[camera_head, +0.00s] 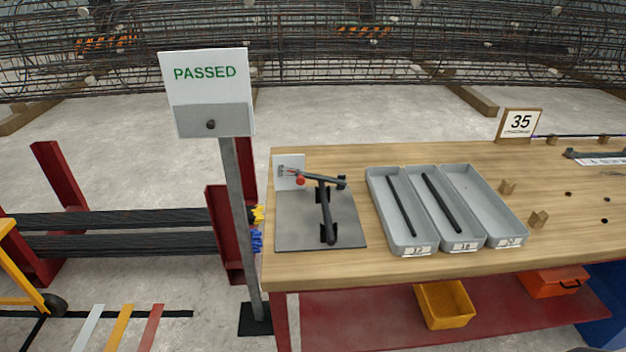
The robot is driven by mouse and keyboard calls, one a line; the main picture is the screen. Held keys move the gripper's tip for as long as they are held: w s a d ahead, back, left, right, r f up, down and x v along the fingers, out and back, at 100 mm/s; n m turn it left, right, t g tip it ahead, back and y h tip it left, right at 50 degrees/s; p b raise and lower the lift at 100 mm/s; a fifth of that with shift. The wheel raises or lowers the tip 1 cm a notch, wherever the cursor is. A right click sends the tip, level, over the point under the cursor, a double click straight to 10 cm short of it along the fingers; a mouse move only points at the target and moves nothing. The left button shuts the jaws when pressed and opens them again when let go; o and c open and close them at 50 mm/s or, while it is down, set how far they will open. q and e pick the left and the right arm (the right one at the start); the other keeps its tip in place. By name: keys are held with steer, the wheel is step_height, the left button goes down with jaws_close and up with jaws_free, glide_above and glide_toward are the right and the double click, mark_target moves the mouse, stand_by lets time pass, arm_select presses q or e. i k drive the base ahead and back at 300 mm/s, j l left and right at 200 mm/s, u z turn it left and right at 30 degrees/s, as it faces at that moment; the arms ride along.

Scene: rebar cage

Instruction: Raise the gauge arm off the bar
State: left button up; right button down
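The gauge stands on a grey base plate (290,229) at the left end of the wooden bench. Its dark gauge arm (322,177) runs left to right and appears to lie across the far end of a dark bar (325,208). The bar rests lengthwise on black supports. A red knob (300,180) sits at the left end of the arm, in front of a small white upright panel (288,165). Whether arm and bar truly touch is too small to tell. Neither of my grippers is in view.
A three-channel grey tray (484,205) holds dark bars in its left and middle channels; the right one is empty. A PASSED sign (208,72) on a post stands left of the bench (400,270).

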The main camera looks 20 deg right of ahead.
mark_target(301, 176)
steer(key=i+j, duration=0.2)
steer(key=j, duration=0.15)
steer(key=i+j+z, duration=0.1)
steer(key=j, duration=0.25)
steer(key=i+j, duration=0.3)
steer(key=i+j+z, duration=0.1)
steer(key=j, duration=0.35)
steer(key=i+j, duration=0.25)
steer(key=j, duration=0.15)
steer(key=i+j+z, duration=0.1)
steer(key=j, duration=0.25)
steer(key=i, duration=0.1)
